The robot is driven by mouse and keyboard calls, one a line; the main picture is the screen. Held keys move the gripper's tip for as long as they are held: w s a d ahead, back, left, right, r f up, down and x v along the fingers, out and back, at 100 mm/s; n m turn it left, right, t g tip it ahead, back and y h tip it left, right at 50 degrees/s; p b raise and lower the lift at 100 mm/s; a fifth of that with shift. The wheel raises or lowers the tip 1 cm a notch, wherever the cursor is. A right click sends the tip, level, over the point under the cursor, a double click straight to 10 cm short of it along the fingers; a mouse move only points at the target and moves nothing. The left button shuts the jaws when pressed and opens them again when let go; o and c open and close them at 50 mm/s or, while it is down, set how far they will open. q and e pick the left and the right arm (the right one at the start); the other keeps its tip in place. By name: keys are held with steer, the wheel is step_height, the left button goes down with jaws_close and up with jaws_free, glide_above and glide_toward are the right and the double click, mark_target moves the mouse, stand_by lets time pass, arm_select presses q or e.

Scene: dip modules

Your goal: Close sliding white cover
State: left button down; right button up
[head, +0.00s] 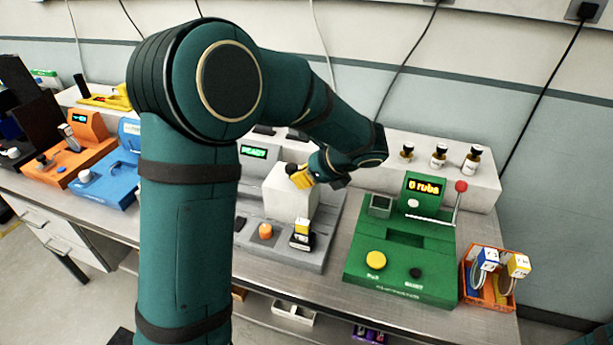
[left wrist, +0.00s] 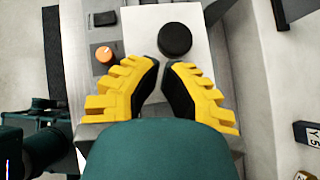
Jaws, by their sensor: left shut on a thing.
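The white cover (head: 291,196) is a box-like block on the grey machine (head: 258,222), which has a green lit display reading READY. A round black knob (left wrist: 174,39) stands on the cover's white top in the left wrist view. My left gripper (head: 300,177) reaches down to the top of the cover, its yellow fingers beside the knob. My right gripper is not in view.
Blue (head: 105,180) and orange (head: 85,158) machines stand left. My left arm hides part of the bench.

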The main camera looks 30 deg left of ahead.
mark_target(266, 181)
arm_select(q)
steer(key=s+a+p, duration=0.2)
steer(key=s+a, duration=0.1)
steer(key=a, duration=1.1)
steer(key=shift+s, duration=0.2)
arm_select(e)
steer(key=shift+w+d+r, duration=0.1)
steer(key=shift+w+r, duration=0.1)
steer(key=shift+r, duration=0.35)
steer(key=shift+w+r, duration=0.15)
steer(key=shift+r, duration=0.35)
arm_select(q)
steer(key=shift+d, duration=0.15)
steer(key=d, duration=0.2)
steer(key=d+r+p, duration=0.1)
steer(key=d, duration=0.2)
steer(key=shift+r, duration=0.1)
steer(key=p+v, duration=0.1)
steer(key=v, duration=0.6)
steer(key=shift+d+r, duration=0.1)
steer(key=shift+r, duration=0.1)
steer(key=shift+d+r, duration=0.3)
steer(key=shift+d, duration=0.05)
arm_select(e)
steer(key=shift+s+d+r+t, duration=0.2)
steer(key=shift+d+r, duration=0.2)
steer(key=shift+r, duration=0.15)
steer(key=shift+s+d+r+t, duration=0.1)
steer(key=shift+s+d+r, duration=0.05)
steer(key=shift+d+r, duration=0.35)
